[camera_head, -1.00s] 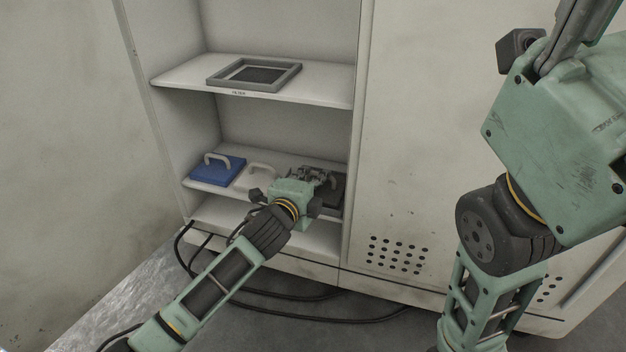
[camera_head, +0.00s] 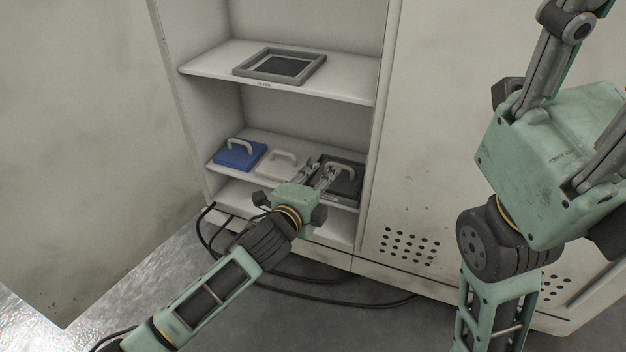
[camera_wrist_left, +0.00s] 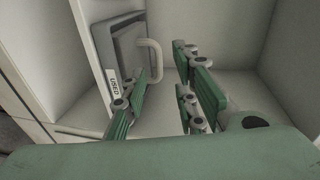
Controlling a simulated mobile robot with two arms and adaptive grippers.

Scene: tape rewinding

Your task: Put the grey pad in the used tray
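A dark grey tray (camera_head: 352,195) stands at the right end of the lower cabinet shelf. Its label reads USED in the left wrist view, where the tray (camera_wrist_left: 99,35) is at upper left. The grey pad (camera_wrist_left: 128,45) appears to lie inside it, with its light handle (camera_wrist_left: 152,57) standing up. The handle also shows in the head view (camera_head: 346,167). My left gripper (camera_head: 318,170) is open and empty, just in front and left of the tray, its fingers apart from the handle. My right gripper's body (camera_head: 550,160) is raised at the right; its fingertips are out of view.
A blue pad (camera_head: 239,155) and a pale pad (camera_head: 279,165), each with a handle, sit on the same shelf to the left. A grey frame (camera_head: 280,66) lies on the upper shelf. Cabinet walls bound the shelf. Black cables (camera_head: 330,300) lie on the floor.

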